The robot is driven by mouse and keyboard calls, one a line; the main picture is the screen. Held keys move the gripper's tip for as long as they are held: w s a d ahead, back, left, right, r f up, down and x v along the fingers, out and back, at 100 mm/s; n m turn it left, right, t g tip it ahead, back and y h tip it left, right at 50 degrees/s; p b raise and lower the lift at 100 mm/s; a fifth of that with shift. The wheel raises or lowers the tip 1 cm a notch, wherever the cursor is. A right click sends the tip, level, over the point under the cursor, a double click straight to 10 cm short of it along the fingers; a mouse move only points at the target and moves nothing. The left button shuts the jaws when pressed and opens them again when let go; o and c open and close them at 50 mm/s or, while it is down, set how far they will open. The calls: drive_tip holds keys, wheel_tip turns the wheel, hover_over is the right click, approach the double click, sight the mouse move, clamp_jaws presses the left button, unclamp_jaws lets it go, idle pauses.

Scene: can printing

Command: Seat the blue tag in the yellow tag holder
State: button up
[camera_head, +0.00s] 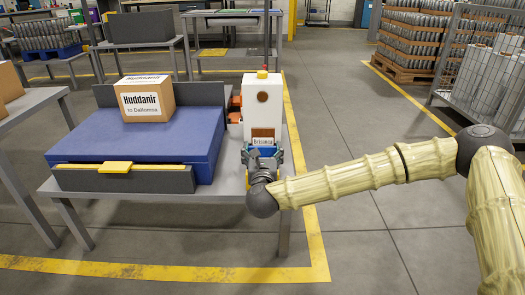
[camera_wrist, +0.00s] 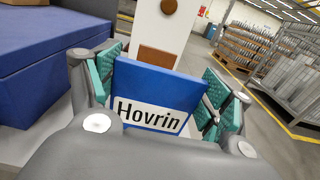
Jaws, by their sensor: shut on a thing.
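The blue tag (camera_wrist: 160,82) carries a white label reading "Hovrin" and stands upright, slightly tilted in the wrist view. My gripper (camera_wrist: 165,97) is shut on it, with teal pads at its left and right edges. In the head view my gripper (camera_head: 262,160) is low in front of the white unit (camera_head: 262,95), close to its brown plate (camera_head: 263,132). Whether the tag touches anything ahead cannot be told.
Red-orange parts (camera_head: 235,108) stand left of the white unit. Floor to the right is open, up to a wire cage (camera_head: 480,60).

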drive_tip(key=shift+f+b, duration=0.75)
drive_tip(key=shift+f, duration=0.75)
drive_tip(key=o, duration=1)
drive_tip(key=shift+o, duration=0.2)
drive_tip(key=s, duration=1.2)
